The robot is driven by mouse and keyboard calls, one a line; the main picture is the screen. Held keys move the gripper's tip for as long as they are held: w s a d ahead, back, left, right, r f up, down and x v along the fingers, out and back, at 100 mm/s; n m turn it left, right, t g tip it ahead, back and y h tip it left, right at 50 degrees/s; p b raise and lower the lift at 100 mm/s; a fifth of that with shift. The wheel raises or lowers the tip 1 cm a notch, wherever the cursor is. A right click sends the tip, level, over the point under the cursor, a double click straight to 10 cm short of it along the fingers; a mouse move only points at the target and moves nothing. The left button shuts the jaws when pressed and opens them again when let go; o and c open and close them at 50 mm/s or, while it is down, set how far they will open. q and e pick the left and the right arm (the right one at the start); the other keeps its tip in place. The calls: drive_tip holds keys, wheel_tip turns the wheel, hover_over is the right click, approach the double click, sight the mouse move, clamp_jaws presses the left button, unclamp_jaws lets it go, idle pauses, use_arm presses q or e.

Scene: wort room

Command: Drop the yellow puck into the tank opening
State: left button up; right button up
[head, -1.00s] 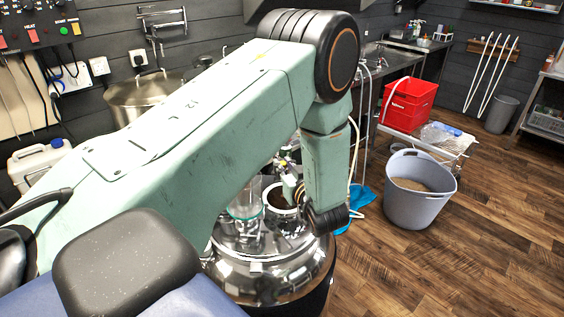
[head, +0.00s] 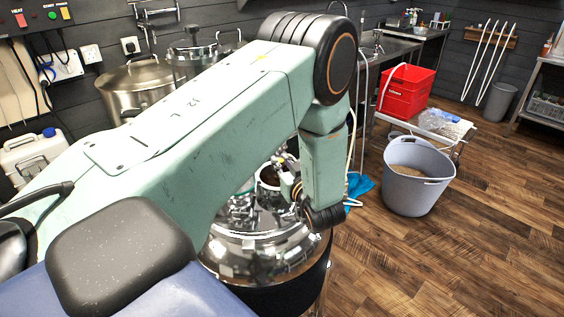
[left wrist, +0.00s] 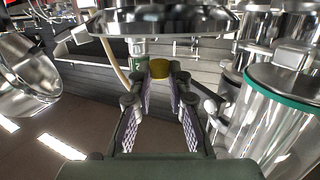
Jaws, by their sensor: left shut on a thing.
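My left gripper (head: 291,185) hangs beside the dark round tank opening (head: 268,177) in the head view, partly hidden by my own arm. In the left wrist view its two fingers (left wrist: 164,84) are closed around the yellow puck (left wrist: 159,67) at their tips. The steel tank (head: 262,258) has a shiny domed top, below the gripper in the head view. The puck is too small to make out clearly in the head view. I cannot tell whether it is right over the opening. My right gripper is not in view.
Shiny fittings (head: 240,208) stand on the tank top next to the opening. In the left wrist view a clear cylinder (left wrist: 270,115) with a green rim is close on the right. A grey bucket (head: 418,190) and a red crate (head: 408,92) stand to the right.

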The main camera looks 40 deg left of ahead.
use_arm(q)
drive_tip(key=shift+s+a+f, duration=0.1)
drive_tip(key=shift+a+f, duration=0.1)
drive_tip(key=shift+a, duration=0.3)
drive_tip(key=shift+d+r, duration=0.1)
drive_tip(key=shift+d, duration=0.5)
drive_tip(key=shift+a, duration=0.25)
drive_tip(key=shift+o, duration=1.4)
drive_tip(key=o, duration=0.5)
drive_tip(key=shift+d, duration=0.2)
drive_tip(key=shift+c, duration=0.2)
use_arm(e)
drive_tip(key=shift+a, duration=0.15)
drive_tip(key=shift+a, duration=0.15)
use_arm(q)
drive_tip(key=v, duration=0.7)
